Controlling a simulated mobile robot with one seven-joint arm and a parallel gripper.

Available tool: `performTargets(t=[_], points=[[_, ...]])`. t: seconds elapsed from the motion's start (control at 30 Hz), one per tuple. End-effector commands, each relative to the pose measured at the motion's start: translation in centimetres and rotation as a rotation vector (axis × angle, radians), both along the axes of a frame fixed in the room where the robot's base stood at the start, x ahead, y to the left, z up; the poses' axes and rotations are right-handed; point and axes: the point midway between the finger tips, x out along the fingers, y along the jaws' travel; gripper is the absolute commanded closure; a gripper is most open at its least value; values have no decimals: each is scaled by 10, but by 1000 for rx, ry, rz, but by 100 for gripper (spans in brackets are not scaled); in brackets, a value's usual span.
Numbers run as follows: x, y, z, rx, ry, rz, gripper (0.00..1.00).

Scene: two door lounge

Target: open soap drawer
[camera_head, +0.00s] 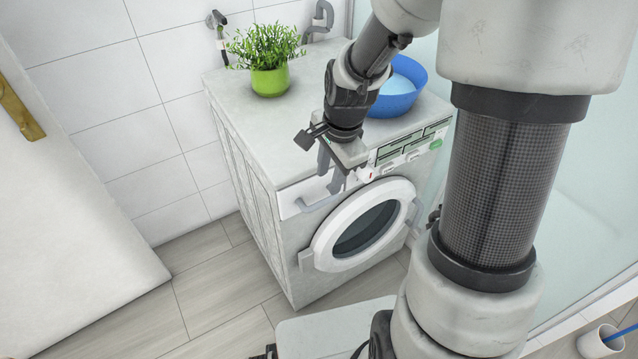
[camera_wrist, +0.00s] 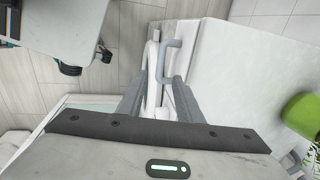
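The washing machine (camera_head: 262,225) stands against the tiled wall, with its round door (camera_head: 362,228) closed. The soap drawer (camera_head: 290,198) is the white panel at the upper left of its front and looks closed. Its grey bar handle (camera_head: 318,204) also shows in the wrist view (camera_wrist: 169,60). My gripper (camera_head: 331,174) is above and close to the handle, at the machine's top front edge. In the wrist view its two fingers (camera_wrist: 160,78) are apart, with the handle's end near the gap between their tips. I cannot tell whether they touch it.
A green potted plant (camera_head: 270,80) and a blue basin (camera_head: 397,98) stand on the machine top. The control panel (camera_head: 412,146) is right of the drawer. A white door (camera_head: 65,210) is at left, a glass panel (camera_head: 590,190) at right. Floor (camera_head: 225,285) in front-left is clear.

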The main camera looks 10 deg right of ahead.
Motion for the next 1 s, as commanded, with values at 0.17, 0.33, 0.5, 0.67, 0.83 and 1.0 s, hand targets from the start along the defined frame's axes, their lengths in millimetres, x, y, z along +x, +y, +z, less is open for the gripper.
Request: performTargets(t=[0.17,0.33,0.5,0.67,0.83,1.0], points=[[6,3,-43,2,4,3,67],[13,5,-73,1,2,3,67],[17,6,-91,0,-1,2,67],[18,6,-97,0,-1,2,67],[19,6,-97,-1,-1,3,67],[18,6,-96,-1,-1,3,84]])
